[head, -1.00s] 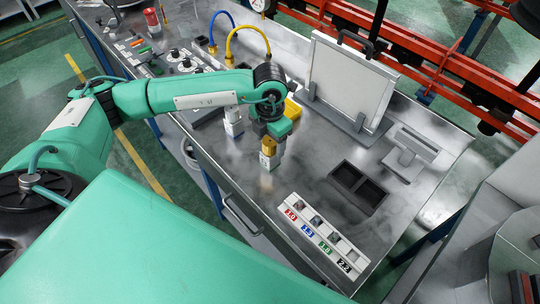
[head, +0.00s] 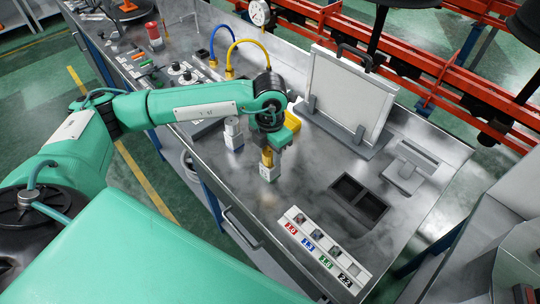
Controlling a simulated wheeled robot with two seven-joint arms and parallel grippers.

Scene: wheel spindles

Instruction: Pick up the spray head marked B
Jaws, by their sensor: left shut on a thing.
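My left gripper (head: 268,152) is at the middle of the metal bench, pointing down. It is shut on a spray head (head: 269,172) with a white lower body and a yellow upper part. I cannot read a letter on it, and I cannot tell whether its bottom touches the bench. My right gripper is out of view.
A white strip with numbered labels (head: 322,250) lies at the front edge. A framed white panel (head: 350,97) stands behind. Bare bench lies between gripper and tray.

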